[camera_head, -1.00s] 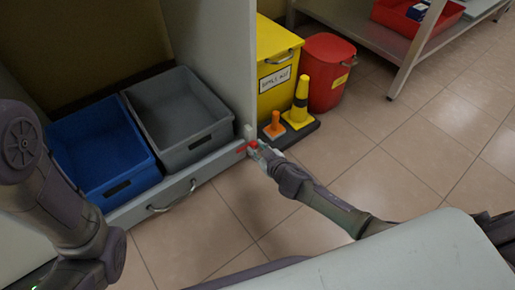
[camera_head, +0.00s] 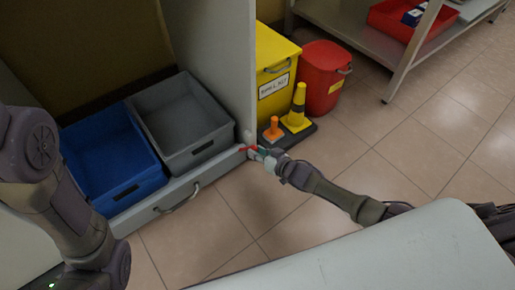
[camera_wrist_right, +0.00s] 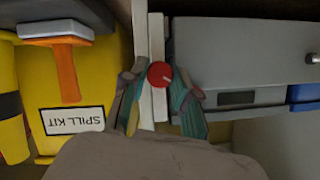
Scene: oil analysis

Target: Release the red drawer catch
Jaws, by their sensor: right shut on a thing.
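The red drawer catch (camera_head: 249,148) sits at the right end of the drawer front, by the cabinet's side panel. In the right wrist view it is a round red knob (camera_wrist_right: 160,74) with a pale mark. My right gripper (camera_head: 256,151) is at the catch, and its fingers (camera_wrist_right: 158,95) stand on both sides of the knob, shut on it. The drawer (camera_head: 190,184) with its metal handle (camera_head: 177,199) lies low in the cabinet. My left arm shows at the left; its gripper is out of view.
A blue bin (camera_head: 110,160) and a grey bin (camera_head: 182,120) stand in the drawer. Right of the cabinet panel are a yellow spill kit box (camera_head: 275,70), a red bucket (camera_head: 322,78) and a yellow cone (camera_head: 297,106). Tiled floor in front is clear.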

